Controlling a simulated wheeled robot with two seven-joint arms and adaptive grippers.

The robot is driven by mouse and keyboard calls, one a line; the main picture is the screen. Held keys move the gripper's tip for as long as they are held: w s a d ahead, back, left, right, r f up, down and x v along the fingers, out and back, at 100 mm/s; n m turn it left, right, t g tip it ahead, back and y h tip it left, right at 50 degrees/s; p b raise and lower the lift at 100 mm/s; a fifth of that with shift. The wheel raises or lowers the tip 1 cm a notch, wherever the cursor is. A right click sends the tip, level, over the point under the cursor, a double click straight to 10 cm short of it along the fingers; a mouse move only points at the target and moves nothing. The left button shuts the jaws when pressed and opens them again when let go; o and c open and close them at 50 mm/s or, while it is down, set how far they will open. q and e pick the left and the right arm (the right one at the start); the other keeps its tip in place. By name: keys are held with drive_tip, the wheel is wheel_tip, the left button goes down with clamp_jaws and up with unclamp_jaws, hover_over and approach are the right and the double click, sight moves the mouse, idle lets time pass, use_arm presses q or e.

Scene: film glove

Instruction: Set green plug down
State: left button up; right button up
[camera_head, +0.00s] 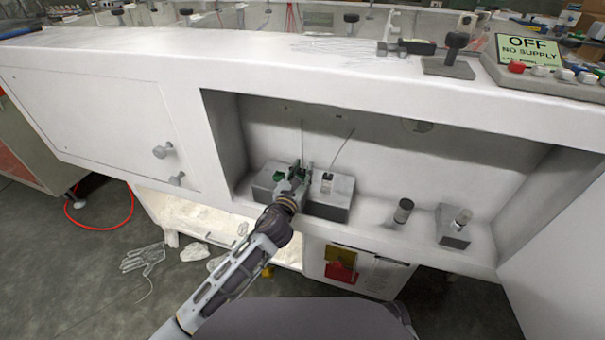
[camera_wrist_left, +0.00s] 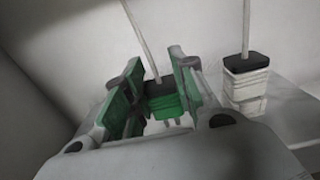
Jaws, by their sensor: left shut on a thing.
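My left gripper (camera_head: 296,174) is inside the open cabinet bay, over the left grey block (camera_head: 262,185). It is shut on the green plug (camera_wrist_left: 167,105), which has a black top and a thin rod rising from it. The plug sits between the green-padded fingers (camera_wrist_left: 158,88), with pale prongs below. In the head view the fingers largely hide the plug. I cannot tell whether it touches the block. My right gripper is not in view.
A white plug with a black top (camera_wrist_left: 245,84) stands on the right grey block (camera_head: 335,205), close beside my gripper. A dark cylinder (camera_head: 403,211) and a small block with a cylinder (camera_head: 453,230) stand further right. The bay's left wall (camera_head: 222,135) is near.

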use_arm(q)
drive_tip(key=shift+f, duration=0.2)
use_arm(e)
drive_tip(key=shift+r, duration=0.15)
use_arm(q)
drive_tip(key=o, duration=0.9)
drive_tip(key=shift+r, duration=0.2)
drive_tip(key=shift+v, duration=0.85)
drive_tip(key=p+v, duration=0.1)
drive_tip(key=v, duration=0.7)
drive_tip(key=shift+s+a, duration=0.1)
drive_tip(key=shift+s, duration=0.1)
drive_tip(key=shift+v, duration=0.9)
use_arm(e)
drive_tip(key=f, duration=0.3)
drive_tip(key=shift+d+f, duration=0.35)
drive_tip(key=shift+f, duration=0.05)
